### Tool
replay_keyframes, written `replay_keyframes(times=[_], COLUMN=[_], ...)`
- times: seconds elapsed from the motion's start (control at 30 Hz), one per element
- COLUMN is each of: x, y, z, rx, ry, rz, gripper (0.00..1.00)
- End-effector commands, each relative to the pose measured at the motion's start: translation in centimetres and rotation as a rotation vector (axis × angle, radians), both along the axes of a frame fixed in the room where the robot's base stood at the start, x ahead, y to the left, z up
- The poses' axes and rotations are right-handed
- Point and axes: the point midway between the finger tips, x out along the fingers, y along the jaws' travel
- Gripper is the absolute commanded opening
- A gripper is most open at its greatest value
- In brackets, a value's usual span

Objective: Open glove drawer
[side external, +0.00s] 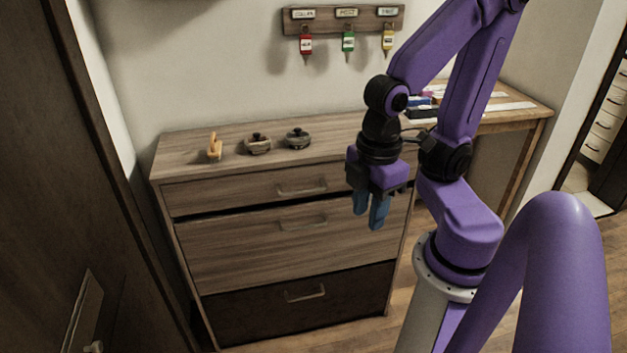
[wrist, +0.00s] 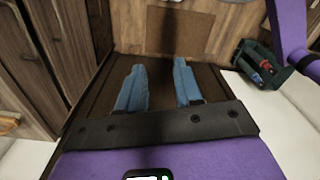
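A wooden chest has three front drawers: a shallow top drawer (side external: 245,192), a taller middle drawer (side external: 235,245) and a dark bottom drawer (side external: 250,308). Each has a bar handle: top (side external: 302,189), middle (side external: 303,222), bottom (side external: 305,293). No label marks the glove drawer, so I cannot tell which it is. All three look shut, with a dark gap under the top one. My gripper (side external: 368,219) hangs in front of the chest's right side, right of the handles, its blue fingers pointing down. In the wrist view my gripper (wrist: 160,68) is open and empty.
An orange item (side external: 214,147) and two small lidded pots (side external: 258,144) (side external: 298,139) stand on the chest top. Tagged keys hang from a wall rack (side external: 345,19). A side table (side external: 515,115) stands right of the chest. A dark door (side external: 50,180) is close on the left.

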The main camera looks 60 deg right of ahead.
Motion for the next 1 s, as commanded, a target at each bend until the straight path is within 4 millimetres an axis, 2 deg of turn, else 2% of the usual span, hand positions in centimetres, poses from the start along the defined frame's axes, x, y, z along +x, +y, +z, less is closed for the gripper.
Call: replay_keyframes(times=[0.17, 0.47, 0.77, 1.0], x=[1.3, 7.5, 14.1, 18.9], y=[0.4, 1.4, 1.6, 1.1], z=[-0.3, -2.2, -5.4, -8.8], rx=[-0.068, -0.374, -0.685, -0.921], ry=[0.003, -0.023, -0.117, -0.241], rz=[-0.046, -0.257, -0.468, -0.612], gripper=[0.35, 0.35, 0.35, 0.35])
